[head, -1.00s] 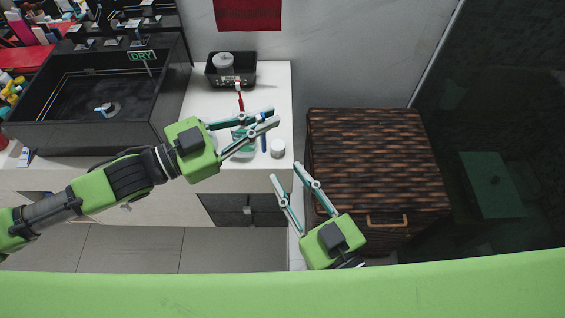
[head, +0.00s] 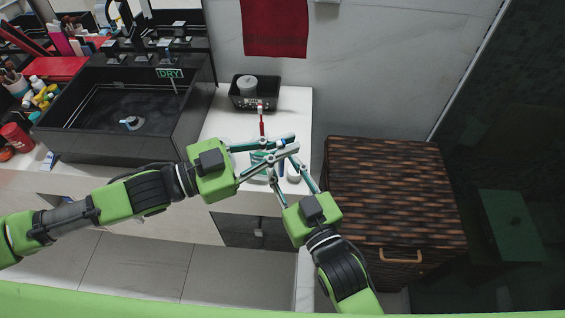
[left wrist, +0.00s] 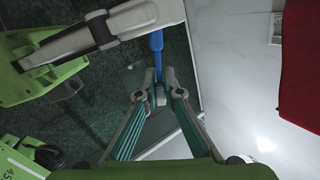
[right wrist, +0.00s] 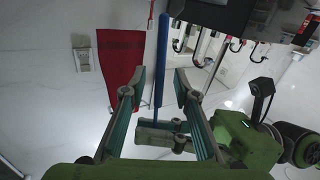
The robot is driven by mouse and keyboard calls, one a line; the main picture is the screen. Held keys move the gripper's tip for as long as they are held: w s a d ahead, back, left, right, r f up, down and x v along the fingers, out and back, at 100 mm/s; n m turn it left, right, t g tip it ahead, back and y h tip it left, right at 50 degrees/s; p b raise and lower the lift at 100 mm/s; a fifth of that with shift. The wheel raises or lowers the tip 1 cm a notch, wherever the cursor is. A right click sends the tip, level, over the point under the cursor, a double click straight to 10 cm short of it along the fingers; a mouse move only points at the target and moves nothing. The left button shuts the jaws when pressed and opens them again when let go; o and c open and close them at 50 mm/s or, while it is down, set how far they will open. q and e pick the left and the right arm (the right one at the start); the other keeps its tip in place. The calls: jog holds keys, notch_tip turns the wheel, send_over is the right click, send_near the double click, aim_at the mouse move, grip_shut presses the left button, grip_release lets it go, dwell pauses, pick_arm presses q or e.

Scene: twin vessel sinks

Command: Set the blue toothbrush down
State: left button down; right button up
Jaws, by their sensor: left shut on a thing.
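The blue toothbrush (left wrist: 156,52) is held by its end between the fingertips of my left gripper (left wrist: 157,88). In the head view my left gripper (head: 294,142) is over the white counter (head: 299,112), and its fingers hide most of the brush. My right gripper (head: 281,163) has come in close below it. In the right wrist view the brush (right wrist: 162,58) stands between the parted fingers of my right gripper (right wrist: 157,86), which look apart from it. Left fingers show just behind.
A black basket (head: 240,101) with a cup stands at the back of the counter, a red toothbrush (head: 262,122) by it. A black sink (head: 190,118) with a DRY sign is left. A small white jar (head: 294,174) is near the front edge. A brown wicker hamper (head: 395,185) stands right.

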grip_shut()
pick_arm(q)
jog(key=c, duration=2.1)
grip_release()
